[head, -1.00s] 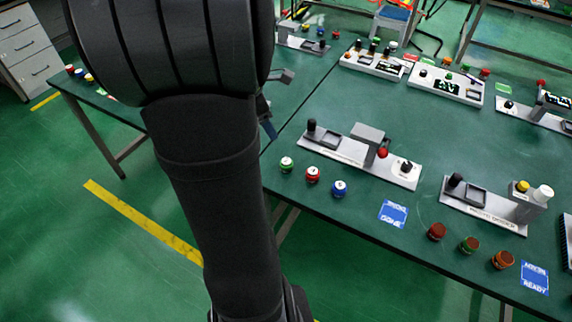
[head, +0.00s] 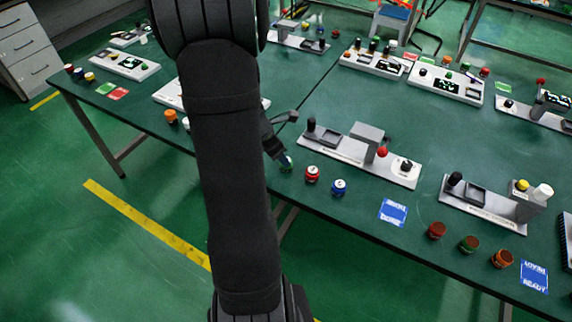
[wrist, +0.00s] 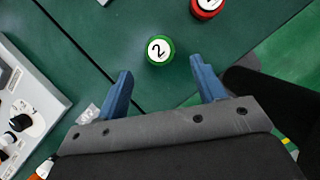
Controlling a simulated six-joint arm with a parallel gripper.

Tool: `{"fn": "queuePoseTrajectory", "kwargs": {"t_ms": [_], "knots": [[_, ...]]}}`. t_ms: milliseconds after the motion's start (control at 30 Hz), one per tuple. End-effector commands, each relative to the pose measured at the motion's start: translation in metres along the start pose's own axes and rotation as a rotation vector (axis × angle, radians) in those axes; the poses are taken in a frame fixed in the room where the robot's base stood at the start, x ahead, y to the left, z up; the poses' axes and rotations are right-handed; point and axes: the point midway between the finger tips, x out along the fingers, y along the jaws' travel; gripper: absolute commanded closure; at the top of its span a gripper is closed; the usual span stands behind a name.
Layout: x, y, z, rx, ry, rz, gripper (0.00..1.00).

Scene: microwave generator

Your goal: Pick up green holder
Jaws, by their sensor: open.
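My gripper (wrist: 160,80) has two blue fingers spread apart. In the head view the green holder (head: 286,163) is partly hidden behind my gripper (head: 279,152), near the table's front edge.
A red holder (head: 312,174) and a blue holder (head: 339,187) stand to the right of the green one. A grey fixture (head: 345,150) lies behind them. A blue card (head: 393,212) lies further right. A seam (wrist: 75,40) crosses the table.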

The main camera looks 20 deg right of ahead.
Motion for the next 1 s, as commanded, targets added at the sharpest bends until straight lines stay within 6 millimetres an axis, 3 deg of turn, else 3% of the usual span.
{"fn": "queuePoseTrajectory", "kwargs": {"t_ms": [433, 767, 800, 1000], "knots": [[0.046, -0.001, 0.004, 0.001, 0.001, -0.003, 0.37], [0.053, -0.001, 0.004, 0.002, 0.000, 0.000, 0.37], [0.053, -0.001, 0.004, 0.002, 0.000, 0.000, 0.39], [0.053, -0.001, 0.004, 0.001, 0.000, 0.000, 0.78]]}}
